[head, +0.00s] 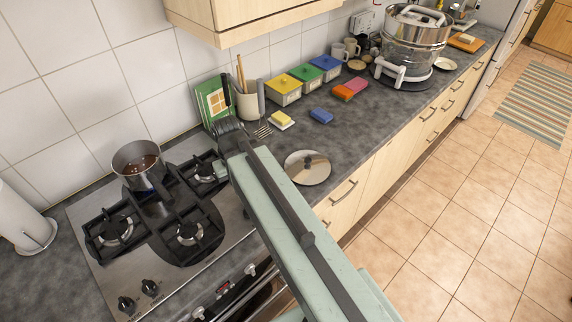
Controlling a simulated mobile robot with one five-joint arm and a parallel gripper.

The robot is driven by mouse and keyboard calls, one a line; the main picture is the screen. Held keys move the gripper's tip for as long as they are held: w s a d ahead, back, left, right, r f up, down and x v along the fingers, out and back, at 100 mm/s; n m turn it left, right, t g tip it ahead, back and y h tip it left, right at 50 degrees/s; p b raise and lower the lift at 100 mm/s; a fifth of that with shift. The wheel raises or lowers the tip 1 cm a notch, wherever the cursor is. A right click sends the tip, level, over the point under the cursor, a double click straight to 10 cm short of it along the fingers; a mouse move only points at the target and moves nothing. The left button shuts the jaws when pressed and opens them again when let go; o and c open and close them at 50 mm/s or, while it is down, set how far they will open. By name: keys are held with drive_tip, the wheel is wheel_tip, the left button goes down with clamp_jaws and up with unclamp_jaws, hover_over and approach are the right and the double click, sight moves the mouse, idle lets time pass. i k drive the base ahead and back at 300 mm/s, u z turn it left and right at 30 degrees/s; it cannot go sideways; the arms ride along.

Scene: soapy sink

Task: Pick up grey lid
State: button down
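The grey lid (308,172) lies flat on the dark countertop, just right of the stove. It is round, with a small dark knob in its middle. My arm passes close to its left side in the picture. My gripper (229,129) is dark and hangs over the counter between the stove and the utensil pot, beyond the lid and to its left. It is apart from the lid. Its fingers are small and partly hidden, so I cannot tell whether they are open or shut.
A pot (139,165) stands on the gas stove (205,262). A utensil pot (246,103), a whisk, a butter dish (282,122), a blue sponge (321,115) and lidded boxes (284,91) stand behind the lid. Bare counter lies right of the lid, up to the front edge.

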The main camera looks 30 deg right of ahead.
sight(303, 167)
drive_tip(key=u, duration=0.1)
drive_tip(key=k, duration=0.5)
drive_tip(key=u, duration=3.55)
drive_tip(key=k, duration=2.1)
drive_tip(key=z, duration=0.25)
